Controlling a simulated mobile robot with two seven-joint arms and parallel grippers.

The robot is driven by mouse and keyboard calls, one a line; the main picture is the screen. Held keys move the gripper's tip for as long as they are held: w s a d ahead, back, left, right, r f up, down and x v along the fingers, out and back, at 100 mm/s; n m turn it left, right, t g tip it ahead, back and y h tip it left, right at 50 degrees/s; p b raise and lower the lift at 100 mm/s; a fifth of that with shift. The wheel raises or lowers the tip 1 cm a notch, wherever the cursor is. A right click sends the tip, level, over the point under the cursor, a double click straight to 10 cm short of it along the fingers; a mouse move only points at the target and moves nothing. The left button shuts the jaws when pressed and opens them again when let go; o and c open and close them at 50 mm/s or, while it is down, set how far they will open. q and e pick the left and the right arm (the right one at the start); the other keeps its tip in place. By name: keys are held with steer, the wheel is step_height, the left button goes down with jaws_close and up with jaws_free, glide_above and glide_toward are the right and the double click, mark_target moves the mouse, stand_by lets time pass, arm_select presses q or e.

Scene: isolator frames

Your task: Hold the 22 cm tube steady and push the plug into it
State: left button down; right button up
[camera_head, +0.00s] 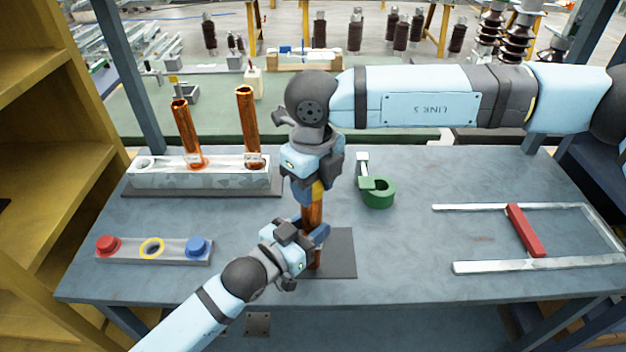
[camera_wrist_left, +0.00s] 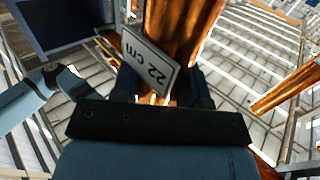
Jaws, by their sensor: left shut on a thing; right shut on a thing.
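The copper 22 cm tube (camera_head: 312,214) stands upright on a dark mat (camera_head: 341,262) at the middle of the table. My left gripper (camera_head: 318,243) is shut around its lower part. In the left wrist view the tube (camera_wrist_left: 183,28) rises between the fingers, with a white "22 cm" label (camera_wrist_left: 146,60) on it. My right gripper (camera_head: 316,190) points down directly above the tube, shut on a yellow plug (camera_head: 318,188). The plug is at the tube's top; the fingers hide how far it sits in the opening.
A holder (camera_head: 222,178) at the back left bears two upright copper tubes. A plate (camera_head: 171,259) at the left has a red plug (camera_head: 107,245), an empty yellow ring (camera_head: 152,248) and a blue plug (camera_head: 197,246).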

steer(key=shift+f, duration=0.2)
steer(key=o, duration=1)
step_height(320, 180, up, 12)
arm_select(q)
steer(key=c, duration=0.6)
jaws_free()
steer(key=shift+o, duration=0.2)
